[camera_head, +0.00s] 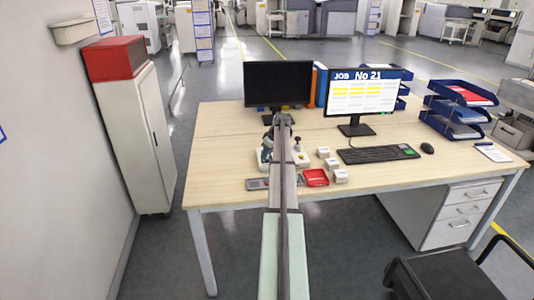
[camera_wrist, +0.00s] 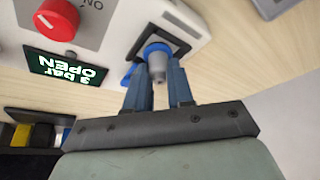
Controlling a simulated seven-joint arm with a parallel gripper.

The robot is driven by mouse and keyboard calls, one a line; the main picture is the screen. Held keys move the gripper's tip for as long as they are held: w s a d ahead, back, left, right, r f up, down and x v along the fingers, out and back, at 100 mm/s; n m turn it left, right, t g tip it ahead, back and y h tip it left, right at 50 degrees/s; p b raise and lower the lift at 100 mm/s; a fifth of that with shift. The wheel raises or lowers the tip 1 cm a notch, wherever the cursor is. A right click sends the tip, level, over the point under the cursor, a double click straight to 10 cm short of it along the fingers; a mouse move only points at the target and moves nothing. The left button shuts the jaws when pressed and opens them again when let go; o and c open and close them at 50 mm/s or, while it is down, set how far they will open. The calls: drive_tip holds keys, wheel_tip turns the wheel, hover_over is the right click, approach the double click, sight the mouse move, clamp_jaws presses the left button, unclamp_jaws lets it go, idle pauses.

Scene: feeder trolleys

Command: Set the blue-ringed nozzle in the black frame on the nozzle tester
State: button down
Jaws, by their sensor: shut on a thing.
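In the wrist view my gripper (camera_wrist: 160,82) is shut on the blue-ringed nozzle, a grey tapered piece (camera_wrist: 157,66) with a bright blue ring (camera_wrist: 155,48). The nozzle overlaps the black frame (camera_wrist: 184,45) on the white nozzle tester (camera_wrist: 181,16); I cannot tell whether it is seated or just in front of it. The tester has a red knob (camera_wrist: 57,20) and a display (camera_wrist: 65,70) reading "3 bar OPEN" upside down.
Small white boxes (camera_head: 330,163) and a red tray (camera_head: 316,178) stand right of my arm on the wooden desk (camera_head: 225,150). A grey device (camera_head: 257,184) lies at the left. Behind are a dark monitor (camera_head: 278,83) and a job screen (camera_head: 362,92). The left desk area is clear.

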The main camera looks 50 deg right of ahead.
drive_tip(key=shift+f, duration=0.1)
drive_tip(key=c, duration=0.9)
unclamp_jaws()
drive_tip(key=v, duration=1.4)
drive_tip(key=shift+w, duration=0.1)
